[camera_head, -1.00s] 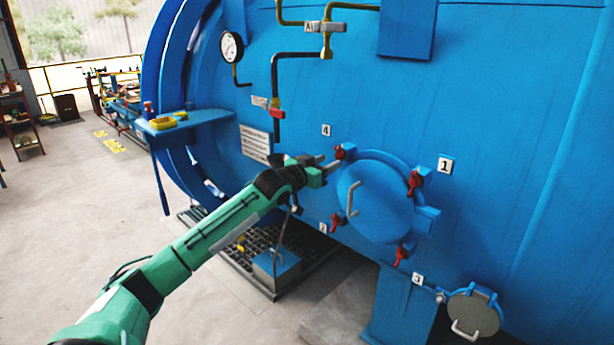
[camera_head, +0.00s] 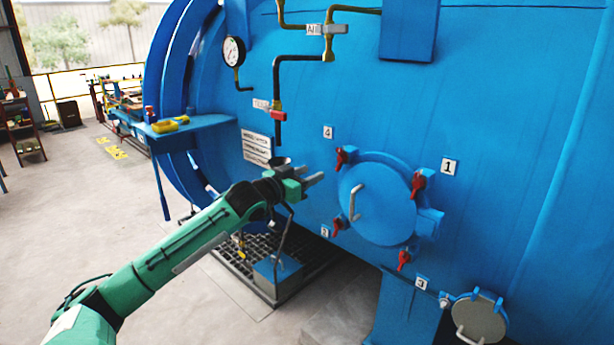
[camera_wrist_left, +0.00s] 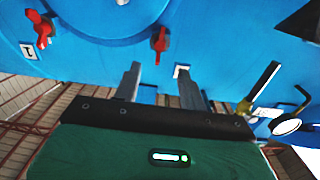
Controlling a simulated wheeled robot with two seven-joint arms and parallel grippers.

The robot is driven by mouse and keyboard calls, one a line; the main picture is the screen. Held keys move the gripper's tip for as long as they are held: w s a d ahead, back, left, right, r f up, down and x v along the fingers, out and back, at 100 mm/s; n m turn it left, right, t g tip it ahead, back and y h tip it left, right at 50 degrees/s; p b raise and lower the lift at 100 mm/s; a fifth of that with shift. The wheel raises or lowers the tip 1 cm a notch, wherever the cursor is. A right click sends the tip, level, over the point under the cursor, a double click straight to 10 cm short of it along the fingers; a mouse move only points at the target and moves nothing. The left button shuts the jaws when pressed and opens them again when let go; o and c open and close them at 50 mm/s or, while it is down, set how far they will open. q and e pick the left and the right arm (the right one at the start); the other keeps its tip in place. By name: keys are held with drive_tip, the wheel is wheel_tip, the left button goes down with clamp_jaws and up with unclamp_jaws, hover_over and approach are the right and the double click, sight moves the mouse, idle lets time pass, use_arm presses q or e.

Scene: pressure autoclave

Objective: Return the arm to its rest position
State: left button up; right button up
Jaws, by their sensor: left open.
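My left arm is green and reaches in from the lower left in the head view. Its gripper (camera_head: 318,179) is open and empty, a little left of the round blue hatch (camera_head: 376,203) on the autoclave and apart from it. The hatch has a pale handle (camera_head: 355,202) and red clamp handles around its rim, such as the upper left one (camera_head: 343,158), close to my fingertips. In the left wrist view, both fingers (camera_wrist_left: 162,85) stand wide apart with nothing between them. Red clamp handles (camera_wrist_left: 159,42) show beyond them. My right gripper is not in view.
The large blue autoclave (camera_head: 480,90) fills the right side. A pressure gauge (camera_head: 233,51) and pipes with a red valve (camera_head: 277,113) are above my gripper. A blue side shelf (camera_head: 190,125) is at the left. A smaller round cover (camera_head: 479,318) is low right.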

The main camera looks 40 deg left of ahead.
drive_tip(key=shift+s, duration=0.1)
